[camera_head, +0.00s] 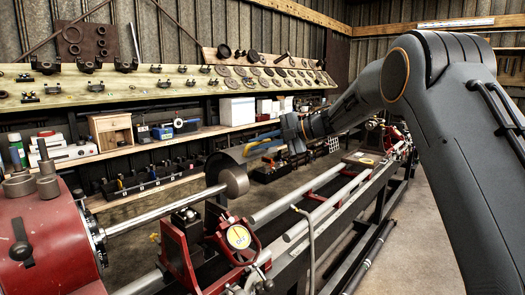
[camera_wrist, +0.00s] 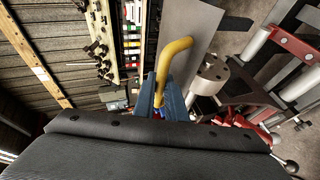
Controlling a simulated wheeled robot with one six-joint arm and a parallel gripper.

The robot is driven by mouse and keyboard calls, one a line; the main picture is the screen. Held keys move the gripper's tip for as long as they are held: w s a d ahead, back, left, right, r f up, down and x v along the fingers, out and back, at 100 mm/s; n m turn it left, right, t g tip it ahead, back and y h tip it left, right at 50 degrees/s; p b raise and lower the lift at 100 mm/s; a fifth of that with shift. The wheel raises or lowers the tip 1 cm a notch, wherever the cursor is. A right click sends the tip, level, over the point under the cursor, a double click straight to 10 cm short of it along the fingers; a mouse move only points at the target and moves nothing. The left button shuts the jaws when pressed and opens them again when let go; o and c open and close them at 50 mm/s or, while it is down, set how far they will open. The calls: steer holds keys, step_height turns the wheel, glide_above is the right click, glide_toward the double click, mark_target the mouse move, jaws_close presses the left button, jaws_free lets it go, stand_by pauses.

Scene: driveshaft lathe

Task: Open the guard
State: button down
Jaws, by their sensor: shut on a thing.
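The guard (camera_head: 222,162) is a dark grey curved metal plate beside the round flange on the shaft's end. In the wrist view it shows as a flat grey panel (camera_wrist: 188,22) at upper centre. Its yellow bent handle (camera_head: 262,149) sticks out towards my gripper; the handle also shows in the wrist view (camera_wrist: 170,60). My gripper (camera_head: 272,140), with blue fingers, comes from the right and is shut on the handle. The fingers appear at the handle's lower end in the wrist view (camera_wrist: 172,98). The guard's hinge is hidden.
The shaft (camera_head: 165,212) runs from the red headstock (camera_head: 45,240) to the flange (camera_head: 234,182). A red support (camera_head: 180,250) and lathe rails (camera_head: 295,195) lie below. Shelves with tools (camera_head: 180,138) line the wall behind. Open floor (camera_head: 435,225) lies right of the lathe.

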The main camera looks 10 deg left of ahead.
steer(key=shift+w+a+r, duration=0.2)
steer(key=shift+w+a, duration=0.05)
steer(key=shift+a, duration=0.05)
steer(key=c, duration=1.8)
jaws_free()
steer(key=shift+f, duration=0.1)
